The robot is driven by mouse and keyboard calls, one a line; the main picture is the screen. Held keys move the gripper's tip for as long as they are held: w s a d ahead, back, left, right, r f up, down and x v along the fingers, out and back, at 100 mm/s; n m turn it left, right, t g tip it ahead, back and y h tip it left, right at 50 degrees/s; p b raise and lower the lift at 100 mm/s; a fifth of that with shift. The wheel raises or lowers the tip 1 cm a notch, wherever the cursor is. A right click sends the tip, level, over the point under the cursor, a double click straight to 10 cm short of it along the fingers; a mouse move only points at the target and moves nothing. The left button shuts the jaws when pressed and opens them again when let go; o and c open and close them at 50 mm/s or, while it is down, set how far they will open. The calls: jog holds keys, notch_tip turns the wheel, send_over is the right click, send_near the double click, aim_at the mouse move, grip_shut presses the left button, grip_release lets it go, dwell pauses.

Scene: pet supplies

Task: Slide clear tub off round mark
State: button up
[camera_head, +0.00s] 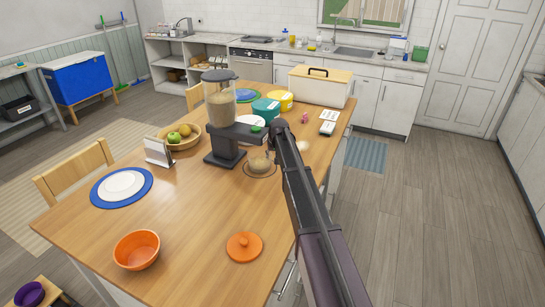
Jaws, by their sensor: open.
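A small clear tub (260,162) with tan contents stands on the wooden table (195,225), just right of the dispenser's foot. A thin dark round mark (262,175) shows around its base, so the tub appears to stand within it. The dispenser (220,107) has a clear hopper of tan pellets, and its grey body with a green spot reaches out above the tub. My dark arm comes up from the lower right and passes just right of the tub. My gripper is not visible, seemingly hidden behind the arm.
An orange bowl (137,250) and an orange lid (244,247) are at the near end. A blue-rimmed plate (122,187), small sign (158,152) and fruit bowl (185,139) are left. A teal tub (265,110) and white bin (320,88) stand behind. Table between lid and tub is clear.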

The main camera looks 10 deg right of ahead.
aim_at(271, 160)
jog(key=shift+b+x, duration=2.1)
jog(key=shift+x, duration=0.45)
grip_shut()
